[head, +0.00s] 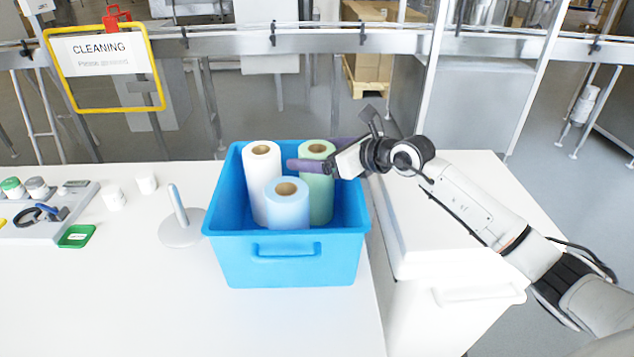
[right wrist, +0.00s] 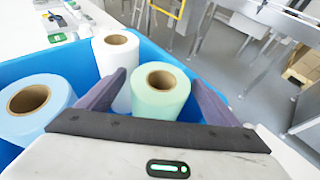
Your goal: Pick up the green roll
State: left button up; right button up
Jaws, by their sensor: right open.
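The green roll (head: 320,190) stands upright in the blue bin (head: 290,262), at the right of a white roll (head: 258,185) and behind a blue roll (head: 286,212). My right gripper (head: 312,155) comes in from the right at the green roll's top. In the right wrist view, my right gripper (right wrist: 165,88) is open, with the green roll (right wrist: 160,98) between its two purple fingers. A gap shows on the finger's right side; contact on the left cannot be told. My left gripper is not in view.
A paper holder with an upright rod (head: 179,212) stands left of the bin. A tray with jars (head: 38,208) is at the far left. A white cabinet (head: 450,240) is right of the bin. The table front is clear.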

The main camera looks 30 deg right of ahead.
jog(key=shift+w, duration=0.15)
jog(key=c, duration=1.4)
jog(key=shift+c, duration=1.2)
jog(key=shift+r, duration=0.1)
